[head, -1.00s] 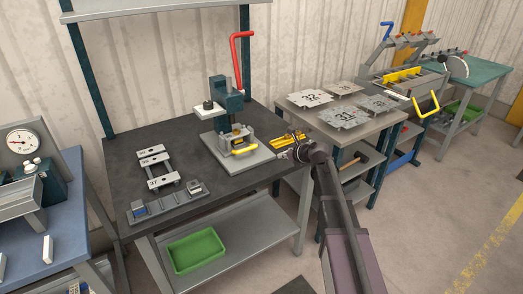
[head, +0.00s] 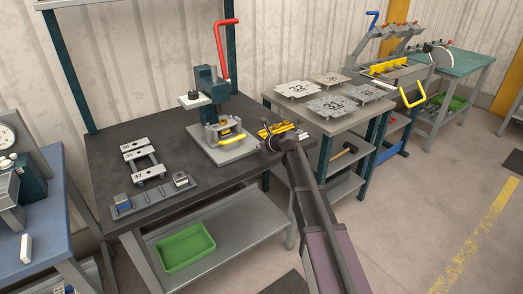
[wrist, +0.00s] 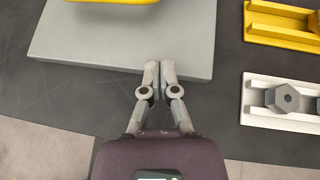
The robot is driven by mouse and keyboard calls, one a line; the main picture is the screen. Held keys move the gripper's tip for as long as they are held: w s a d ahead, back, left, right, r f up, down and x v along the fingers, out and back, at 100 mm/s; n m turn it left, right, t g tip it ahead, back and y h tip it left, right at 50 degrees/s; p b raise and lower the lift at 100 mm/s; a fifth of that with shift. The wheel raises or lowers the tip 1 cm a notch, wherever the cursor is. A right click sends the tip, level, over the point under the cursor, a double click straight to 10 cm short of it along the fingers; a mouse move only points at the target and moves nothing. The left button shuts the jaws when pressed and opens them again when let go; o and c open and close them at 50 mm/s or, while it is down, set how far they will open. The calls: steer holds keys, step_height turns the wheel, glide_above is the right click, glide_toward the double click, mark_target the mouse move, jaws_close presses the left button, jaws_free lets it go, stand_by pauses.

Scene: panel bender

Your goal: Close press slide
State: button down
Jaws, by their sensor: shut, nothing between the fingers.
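The small press (head: 208,88), dark green with a raised red lever (head: 221,45), stands on a light grey base plate (head: 215,153) on the dark bench. Its slide has a yellow handle (head: 231,139) at the front, over the base plate. In the wrist view the handle (wrist: 115,1) is cut off by the top edge, and the base plate (wrist: 120,45) fills the upper left. My gripper (wrist: 158,68) is shut and empty, its fingertips over the plate's near edge, below and right of the handle. In the head view my gripper (head: 268,143) is right of the press; its fingers are hard to make out.
A yellow holder (wrist: 285,25) and a white holder (wrist: 280,118) with a hex piece lie close to the right of my gripper. Numbered plates (head: 137,145) and a grey rack (head: 150,200) are on the bench's left. A side table (head: 330,120) bears flat metal plates.

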mark_target(249, 146)
steer(key=shift+w+a+f, duration=0.3)
steer(key=shift+w+f, duration=0.1)
steer(key=shift+w+a+r+p, duration=0.45)
steer(key=shift+w+a+r, duration=0.1)
steer(key=shift+r, duration=0.05)
steer(key=shift+w+a+r+p, duration=0.35)
steer(key=shift+w+a+r, duration=0.1)
steer(key=shift+w+a, duration=0.25)
steer(key=w+a, duration=0.1)
steer(key=w, duration=0.1)
steer(key=w+a, duration=0.1)
steer(key=w, duration=0.1)
steer(key=shift+a, duration=0.35)
